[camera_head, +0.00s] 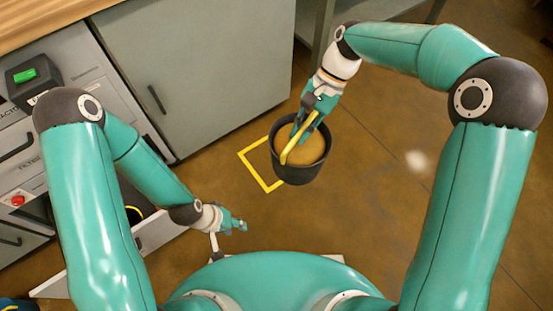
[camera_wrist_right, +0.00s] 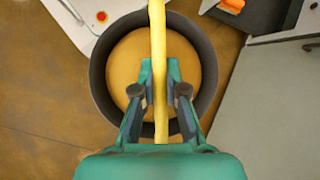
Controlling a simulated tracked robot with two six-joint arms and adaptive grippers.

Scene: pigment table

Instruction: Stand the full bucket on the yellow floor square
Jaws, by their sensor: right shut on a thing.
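The dark bucket (camera_head: 300,175) is filled with a tan-orange material (camera_head: 311,150). Its yellow handle (camera_head: 291,150) is raised, and my right gripper (camera_head: 303,130) is shut on it. In the right wrist view the handle (camera_wrist_right: 158,40) passes between the fingers of my right gripper (camera_wrist_right: 160,95), above the bucket (camera_wrist_right: 98,75). The yellow floor square (camera_head: 252,173) is an outline; the bucket covers its right part in the head view. I cannot tell whether the bucket touches the floor. My left gripper (camera_head: 238,225) is low, left of the bucket and apart from it; its jaw opening is unclear.
A grey cabinet (camera_head: 205,75) with a wooden top (camera_head: 50,20) stands behind the square. An open drawer (camera_head: 160,232) juts out at the left, near my left arm. A grey table leg (camera_head: 320,35) is at the back. The floor at right (camera_head: 395,185) is clear.

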